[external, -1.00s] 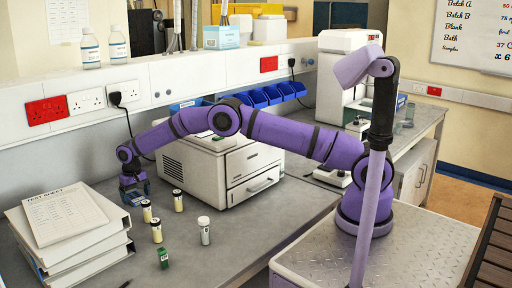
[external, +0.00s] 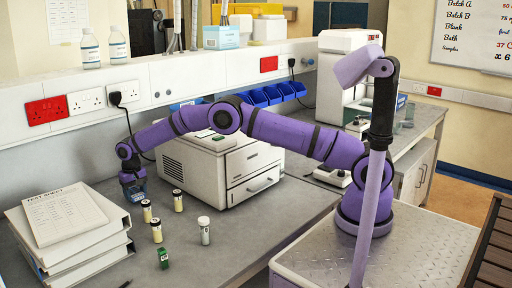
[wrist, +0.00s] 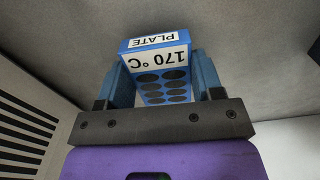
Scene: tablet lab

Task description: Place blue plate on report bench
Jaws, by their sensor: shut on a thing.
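The blue plate (wrist: 161,68) is a small blue block with dark round holes and white labels reading "PLATE" and "170 °C". It sits between the two fingers of my gripper (wrist: 164,82) in the wrist view, and the fingers are shut on it. In the external view my gripper (external: 134,191) points down at the left of the grey bench (external: 200,262), between the stack of binders and the white machine. The plate is mostly hidden there by the gripper. I cannot tell whether the plate touches the bench top.
Several small vials (external: 157,230) and a green block (external: 163,258) stand right of and in front of my gripper. Stacked binders (external: 70,235) with a test sheet lie at left. Bare bench lies toward the front right.

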